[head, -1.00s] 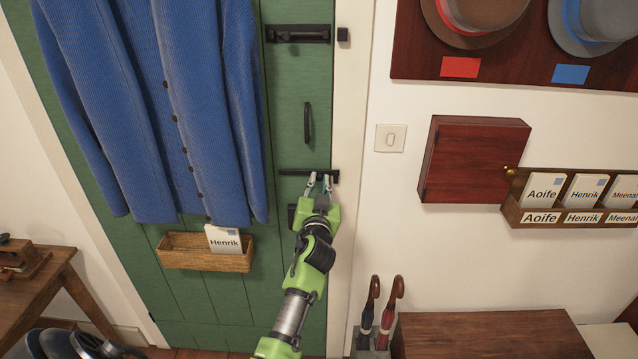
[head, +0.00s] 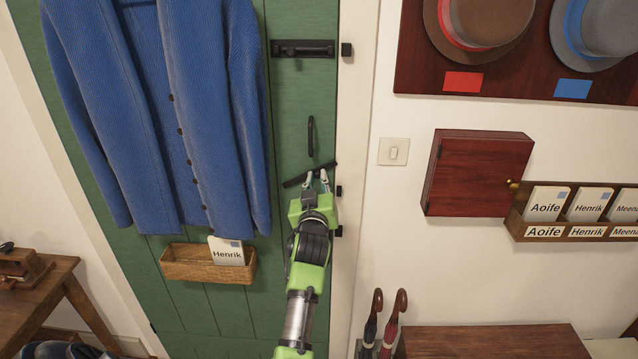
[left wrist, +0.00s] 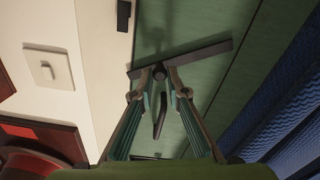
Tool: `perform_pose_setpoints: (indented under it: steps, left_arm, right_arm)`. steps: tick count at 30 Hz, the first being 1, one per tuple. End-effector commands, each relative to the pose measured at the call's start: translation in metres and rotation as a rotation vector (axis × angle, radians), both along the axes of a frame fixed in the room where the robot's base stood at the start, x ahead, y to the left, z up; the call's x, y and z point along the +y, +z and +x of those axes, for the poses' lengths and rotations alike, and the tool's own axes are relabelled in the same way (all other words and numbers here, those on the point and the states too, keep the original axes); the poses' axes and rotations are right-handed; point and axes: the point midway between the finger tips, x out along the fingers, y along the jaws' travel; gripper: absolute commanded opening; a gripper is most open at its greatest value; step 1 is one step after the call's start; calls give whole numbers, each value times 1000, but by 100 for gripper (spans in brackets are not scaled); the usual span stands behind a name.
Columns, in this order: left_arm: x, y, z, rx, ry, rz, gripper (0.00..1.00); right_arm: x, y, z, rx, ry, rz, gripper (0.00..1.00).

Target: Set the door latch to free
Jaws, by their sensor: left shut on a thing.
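The door latch is a dark bar (head: 294,182) on the green door (head: 290,100), below the door handle (head: 311,137). It is tilted, its right end raised above the dark keeper (head: 339,190) on the white frame and apart from it. My left gripper (head: 317,180) is shut on the latch near its middle. In the left wrist view the bar (left wrist: 205,53) slants across the fingertips (left wrist: 160,76), with a round dark knob between them. The fingers partly hide the latch in the head view. My right gripper is not in view.
An upper bolt (head: 303,48) is on the door above the handle. A blue cardigan (head: 160,110) and a wicker basket (head: 185,264) hang to the left. A light switch (head: 394,152) and red-brown cabinet (head: 480,172) are on the right wall. Umbrellas (head: 372,315) stand below.

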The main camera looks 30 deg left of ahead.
Motion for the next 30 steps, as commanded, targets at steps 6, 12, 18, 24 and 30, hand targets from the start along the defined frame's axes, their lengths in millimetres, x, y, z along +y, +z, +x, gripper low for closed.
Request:
perform_pose_setpoints:
  steps: [6, 12, 18, 24, 30]
  left_arm:
    - [1, 4, 0, -16, 1, -21, 0]
    - [1, 4, 0, -18, 0, -21, 0]
    - [1, 5, 0, -17, 0, -20, 31]
    - [1, 3, -1, -14, 0, -19, 31]
    - [1, 3, -1, -13, 0, -20, 31]
  right_arm:
    - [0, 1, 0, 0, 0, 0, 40]
    - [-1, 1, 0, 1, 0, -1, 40]
    - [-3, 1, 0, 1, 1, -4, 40]
    - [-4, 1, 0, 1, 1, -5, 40]
    - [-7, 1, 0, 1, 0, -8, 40]
